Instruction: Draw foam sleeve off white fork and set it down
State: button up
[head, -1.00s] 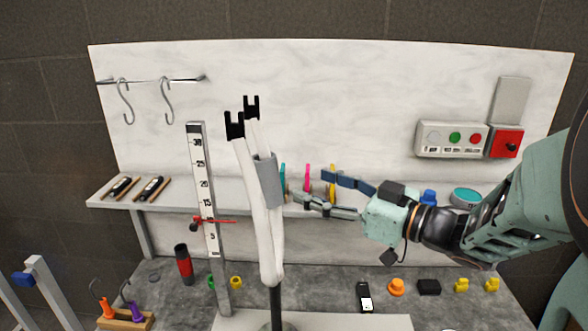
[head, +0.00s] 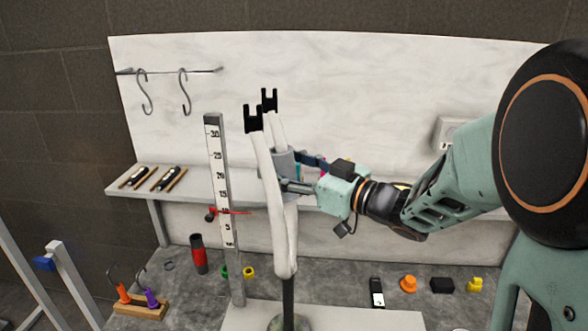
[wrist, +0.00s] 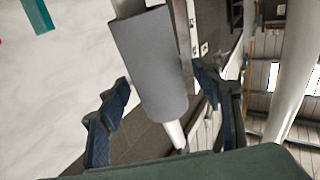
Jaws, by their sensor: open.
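The white fork (head: 265,185) stands upright on a stand, with black tips at the top of its two legs. The grey foam sleeve (head: 283,160) is around the fork's rear leg, in its upper part. My gripper (head: 294,172) is open at the sleeve, reaching in from the right. In the wrist view the sleeve (wrist: 152,65) lies between my two blue-padded fingers (wrist: 160,97), with gaps visible on both sides. A bit of the white leg (wrist: 174,134) shows beyond the sleeve's end. The front leg hides part of the sleeve in the head view.
A ruler post (head: 218,190) with a red pointer stands left of the fork. A shelf (head: 330,200) runs behind. A red and black cylinder (head: 198,254), small colored parts and a black device (head: 377,291) stand on the grey bench. Hooks (head: 183,90) hang at upper left.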

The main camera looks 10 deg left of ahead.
aim_at(274, 127)
jog(key=c, duration=1.3)
jog(key=shift+a+r+p, duration=0.25)
jog(key=shift+r+p, duration=0.6)
jog(key=shift+r, duration=0.2)
jog(key=shift+a+r+p, duration=0.2)
jog(key=shift+r+p, duration=0.6)
jog(key=shift+r, duration=0.25)
jog(key=shift+c, duration=0.2)
jog(key=shift+r, duration=0.15)
jog(key=shift+s+a+r+p, duration=0.1)
jog(key=shift+a+r+p, duration=0.1)
jog(key=shift+r+p, duration=0.4)
jog(key=shift+a+r+p, duration=0.25)
jog(key=shift+r+p, duration=0.2)
jog(key=shift+r, duration=0.3)
jog(key=shift+s+a+r+p, duration=0.1)
jog(key=shift+a+r+p, duration=0.1)
jog(key=shift+r+p, duration=0.4)
jog(key=shift+r, duration=0.1)
